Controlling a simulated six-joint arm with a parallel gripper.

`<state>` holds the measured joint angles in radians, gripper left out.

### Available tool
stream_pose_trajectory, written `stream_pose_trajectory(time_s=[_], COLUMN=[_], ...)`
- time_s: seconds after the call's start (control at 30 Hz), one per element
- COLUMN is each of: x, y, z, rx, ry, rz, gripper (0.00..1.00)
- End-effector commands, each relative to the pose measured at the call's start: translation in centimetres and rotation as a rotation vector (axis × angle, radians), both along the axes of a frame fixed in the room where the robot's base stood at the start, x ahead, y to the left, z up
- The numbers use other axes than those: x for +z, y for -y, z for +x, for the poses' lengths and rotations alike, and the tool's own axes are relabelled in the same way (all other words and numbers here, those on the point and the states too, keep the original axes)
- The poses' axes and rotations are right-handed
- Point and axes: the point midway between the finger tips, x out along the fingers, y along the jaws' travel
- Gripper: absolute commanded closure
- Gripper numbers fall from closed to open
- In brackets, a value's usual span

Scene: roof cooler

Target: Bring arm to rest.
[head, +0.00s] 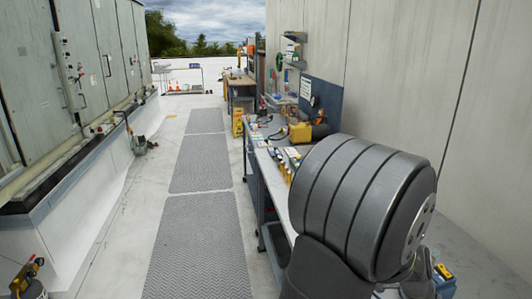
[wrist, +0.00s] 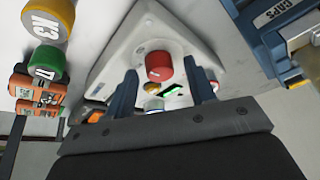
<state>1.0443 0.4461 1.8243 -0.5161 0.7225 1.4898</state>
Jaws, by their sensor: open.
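My gripper (wrist: 165,95) shows in the wrist view, with its two blue fingers spread apart and nothing between them. Past the fingers is a white box (wrist: 120,50) with a red round knob (wrist: 159,66), a smaller yellow knob and a small green-lit display. I cannot tell whether the fingers touch the box. In the head view my dark grey arm (head: 345,205) fills the lower right in front of the workbench, and the gripper itself is hidden.
The workbench (head: 262,163) holds several tools and bottles along the right wall. In the wrist view, yellow and green capped items (wrist: 48,60) lie left and a blue bin labelled CAPS (wrist: 270,20) right. The grey walkway (head: 200,165) is clear. Large panelled cabinets (head: 85,55) stand at left.

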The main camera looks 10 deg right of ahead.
Motion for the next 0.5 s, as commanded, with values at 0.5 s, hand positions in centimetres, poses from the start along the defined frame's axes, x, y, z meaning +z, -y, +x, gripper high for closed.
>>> stream_pose_trajectory(time_s=[0.5], x=[3.1], y=[-1.1], z=[0.7], rx=[-0.001], ry=[0.002], rz=[-0.004], gripper=[0.50])
